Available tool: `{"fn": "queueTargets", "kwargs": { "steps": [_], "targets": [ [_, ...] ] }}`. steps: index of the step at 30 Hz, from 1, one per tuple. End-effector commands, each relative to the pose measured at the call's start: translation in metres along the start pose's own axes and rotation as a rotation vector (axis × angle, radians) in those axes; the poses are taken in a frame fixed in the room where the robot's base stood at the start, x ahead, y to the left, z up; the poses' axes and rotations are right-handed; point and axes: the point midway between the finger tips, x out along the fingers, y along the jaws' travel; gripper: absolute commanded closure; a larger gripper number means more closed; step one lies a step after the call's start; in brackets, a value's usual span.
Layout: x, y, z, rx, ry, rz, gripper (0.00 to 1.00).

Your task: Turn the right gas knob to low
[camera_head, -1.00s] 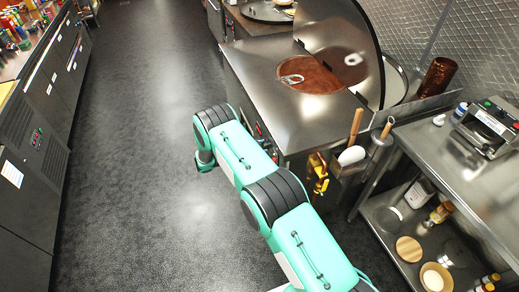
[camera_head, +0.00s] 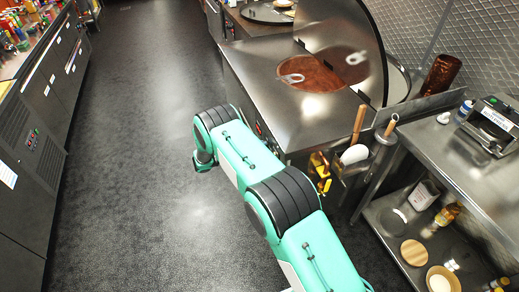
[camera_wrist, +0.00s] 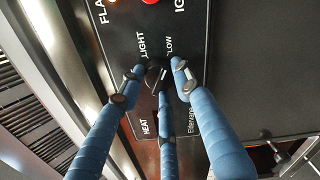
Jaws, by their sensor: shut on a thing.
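In the wrist view, a round black gas knob (camera_wrist: 154,77) sits on a black control panel (camera_wrist: 255,60). White words stand around it, with "LIGHT" and "LOW" above and "HEAT" below left. My gripper (camera_wrist: 158,74) has blue fingers and is shut on the knob, with fingertips on both sides and one finger crossing below. The fingers partly cover the knob, and I cannot tell which mark its pointer faces. In the head view my arm reaches along the front of the steel tandoor counter (camera_head: 300,135); my gripper and the knob are hidden there.
A red button (camera_wrist: 150,2) shows at the top edge of the wrist view. In the head view, wooden-handled tools (camera_head: 358,125) hang at the counter's corner, beside a steel shelf table (camera_head: 440,150). The dark floor (camera_head: 140,150) at left is clear.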

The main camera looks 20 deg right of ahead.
Motion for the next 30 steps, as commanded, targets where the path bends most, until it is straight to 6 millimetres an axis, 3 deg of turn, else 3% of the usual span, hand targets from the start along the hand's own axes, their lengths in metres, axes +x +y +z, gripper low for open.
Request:
{"fn": "queueTargets", "kwargs": {
  "steps": [20, 21, 23, 30],
  "targets": [
    [0.0003, -0.0024, -0.0027, 0.090, 0.006, -0.002, 0.93],
    [0.0003, -0.0023, -0.0027, 0.090, 0.007, -0.002, 0.63],
    [0.0003, -0.0022, -0.0027, 0.091, 0.006, -0.002, 0.51],
    [0.0001, -0.0005, -0.0014, 0.092, 0.004, -0.001, 0.48]
  ]
}}
